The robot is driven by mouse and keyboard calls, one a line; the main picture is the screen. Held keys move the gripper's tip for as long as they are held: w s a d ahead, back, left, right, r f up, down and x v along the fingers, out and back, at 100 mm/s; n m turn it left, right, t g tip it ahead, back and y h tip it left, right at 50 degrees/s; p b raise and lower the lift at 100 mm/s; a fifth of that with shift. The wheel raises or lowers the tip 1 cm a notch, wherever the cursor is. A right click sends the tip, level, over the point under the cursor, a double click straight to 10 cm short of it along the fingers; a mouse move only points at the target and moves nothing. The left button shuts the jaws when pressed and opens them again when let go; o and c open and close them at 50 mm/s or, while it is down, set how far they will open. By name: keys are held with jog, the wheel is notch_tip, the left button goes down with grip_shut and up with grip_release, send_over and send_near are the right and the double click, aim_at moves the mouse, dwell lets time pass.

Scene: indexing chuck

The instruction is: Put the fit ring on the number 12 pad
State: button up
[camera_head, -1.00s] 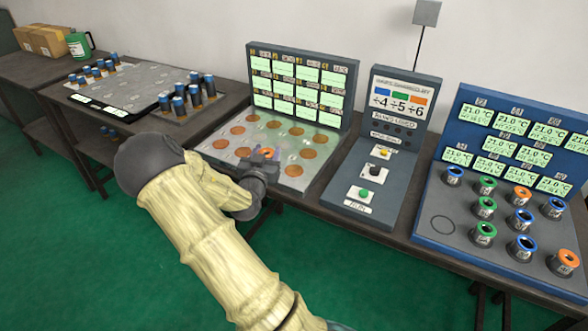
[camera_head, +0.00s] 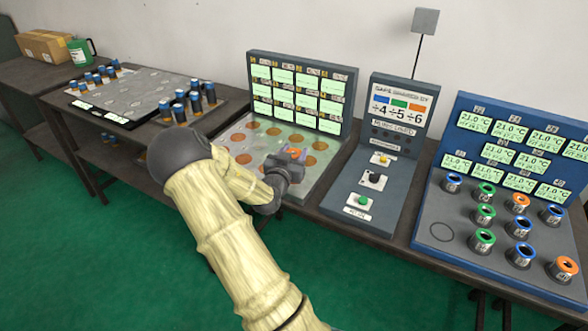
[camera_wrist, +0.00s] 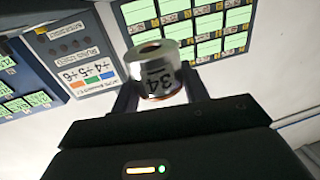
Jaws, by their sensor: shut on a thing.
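In the head view an orange rim of the held ring (camera_head: 295,152) shows between the fingertips. My gripper is over the right part of a grey plate with copper-coloured round pads (camera_head: 275,131). I cannot tell from these views whether the ring touches the plate. The pad numbers are too small to read, and my arm and gripper hide some pads.
A panel of green displays (camera_head: 300,90) stands behind the pads. A grey console with buttons (camera_head: 376,180) is right of the plate. Further right, a blue stand (camera_head: 460,262) holds several similar rings. Blue-topped cylinders (camera_head: 195,98) stand at left.

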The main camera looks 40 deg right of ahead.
jog(key=shift+f, duration=0.7)
jog(key=shift+f, duration=2)
jog(key=shift+s+f, duration=0.1)
jog(key=shift+f, duration=0.35)
jog(key=shift+s+a+f+b, duration=0.1)
jog(key=shift+s+f+b, duration=0.05)
jog(key=shift+f+b, duration=0.4)
grip_shut()
jog(key=o, duration=1)
grip_release()
jog(key=o, duration=0.3)
jog(key=shift+o, duration=0.4)
jog(key=shift+r, duration=0.1)
